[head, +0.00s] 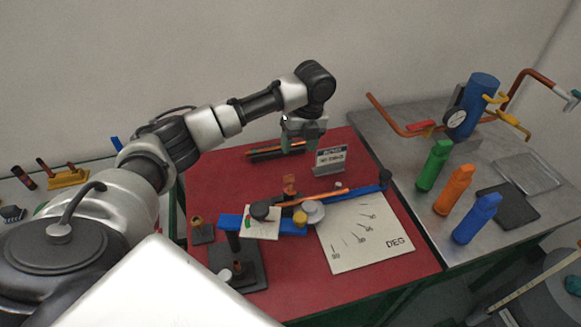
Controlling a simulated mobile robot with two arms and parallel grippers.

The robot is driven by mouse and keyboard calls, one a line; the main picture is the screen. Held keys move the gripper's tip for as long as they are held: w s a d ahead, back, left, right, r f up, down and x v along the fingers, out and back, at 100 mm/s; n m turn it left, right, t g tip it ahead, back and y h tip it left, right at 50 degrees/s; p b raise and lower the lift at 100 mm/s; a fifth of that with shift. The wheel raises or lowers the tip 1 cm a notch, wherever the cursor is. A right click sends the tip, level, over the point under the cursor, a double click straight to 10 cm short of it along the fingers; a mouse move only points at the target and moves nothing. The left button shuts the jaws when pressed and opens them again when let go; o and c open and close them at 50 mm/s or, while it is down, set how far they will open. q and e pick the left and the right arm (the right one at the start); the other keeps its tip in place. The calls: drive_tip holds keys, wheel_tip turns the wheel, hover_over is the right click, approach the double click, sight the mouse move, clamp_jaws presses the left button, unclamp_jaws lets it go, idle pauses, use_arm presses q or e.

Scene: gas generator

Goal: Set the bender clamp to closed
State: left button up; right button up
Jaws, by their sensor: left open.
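The pipe bender (235,221) stands on the red table top, with a blue body on a dark base. A copper-coloured pipe and a dark-ended lever (360,188) run to the right from it. Small orange and yellow parts sit around a grey disc (312,212); I cannot tell which is the clamp or how it is set. My left gripper (302,142) is open above the back of the table, behind the bender and apart from it, close to a small sign (331,160). My right gripper is not in view.
A white degree plate (368,236) lies right of the bender. Green (433,166), orange (453,190) and blue (477,219) bottles stand on the grey table (405,118), near a blue cylinder (472,110) with pipes. Red table surface (330,280) is clear at the front.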

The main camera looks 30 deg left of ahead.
sight(289, 184)
use_arm(q)
drive_tip(key=f, duration=0.3)
drive_tip(key=s+a+f+p, duration=0.1)
drive_tip(key=f, duration=0.5)
drive_tip(key=shift+s+a+f+p, duration=0.2)
drive_tip(key=shift+s+f+p, duration=0.05)
drive_tip(key=shift+s+p, duration=0.15)
drive_tip(key=shift+f, duration=0.45)
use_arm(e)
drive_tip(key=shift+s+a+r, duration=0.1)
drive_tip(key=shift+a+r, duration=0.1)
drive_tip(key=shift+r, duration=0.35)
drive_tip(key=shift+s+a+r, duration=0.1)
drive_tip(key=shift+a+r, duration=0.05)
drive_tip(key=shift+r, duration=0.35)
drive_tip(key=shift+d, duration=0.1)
use_arm(q)
clamp_jaws()
